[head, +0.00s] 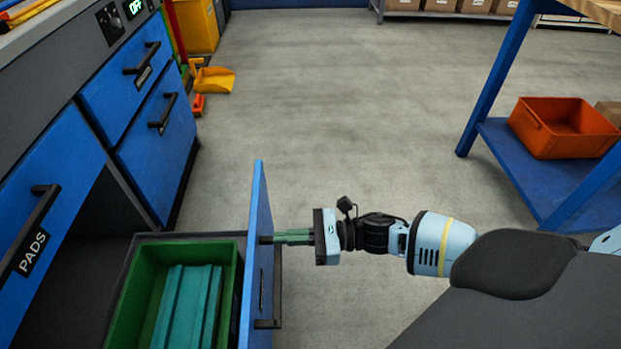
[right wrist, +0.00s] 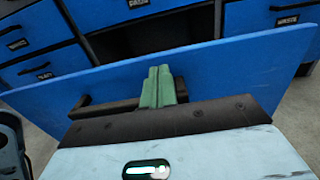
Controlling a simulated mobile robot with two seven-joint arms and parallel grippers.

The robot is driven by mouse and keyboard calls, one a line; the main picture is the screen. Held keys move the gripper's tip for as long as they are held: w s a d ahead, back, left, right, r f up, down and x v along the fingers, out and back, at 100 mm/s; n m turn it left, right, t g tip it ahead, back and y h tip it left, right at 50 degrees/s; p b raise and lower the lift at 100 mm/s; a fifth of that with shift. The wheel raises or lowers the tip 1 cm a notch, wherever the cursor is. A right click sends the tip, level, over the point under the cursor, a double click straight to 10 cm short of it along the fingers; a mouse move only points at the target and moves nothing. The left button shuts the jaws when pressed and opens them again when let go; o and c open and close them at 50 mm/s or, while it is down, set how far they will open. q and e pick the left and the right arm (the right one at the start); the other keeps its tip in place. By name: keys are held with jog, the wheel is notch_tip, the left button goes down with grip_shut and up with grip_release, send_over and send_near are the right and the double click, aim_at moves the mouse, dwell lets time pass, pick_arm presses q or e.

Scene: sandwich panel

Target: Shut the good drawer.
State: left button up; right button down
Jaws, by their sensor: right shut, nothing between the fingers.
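A blue-fronted drawer (head: 256,215) stands pulled out from the cabinet at the lower middle of the head view. It holds a green bin (head: 145,262) with teal pieces (head: 187,308) inside. Its dark handle (head: 277,290) is on the outer face, and its label is not readable. My right gripper (head: 270,239) is shut and empty, its green fingers pointing at the outer face near the handle. In the right wrist view the fingers (right wrist: 157,75) overlap the blue front (right wrist: 225,75); I cannot tell whether they touch it. My left gripper is not in view.
Closed blue drawers with dark handles (head: 160,110) are on the left, beside a drawer front labelled PADS (head: 60,180). A yellow dustpan (head: 215,80) lies on the floor. A blue table (head: 495,85) with an orange bin (head: 565,128) stands right. The middle floor is clear.

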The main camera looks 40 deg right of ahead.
aim_at(256, 239)
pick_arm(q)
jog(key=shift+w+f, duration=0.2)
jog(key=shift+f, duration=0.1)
pick_arm(e)
jog(key=shift+x, duration=1.7)
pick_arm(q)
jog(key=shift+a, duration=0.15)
pick_arm(e)
jog(key=shift+a, duration=0.1)
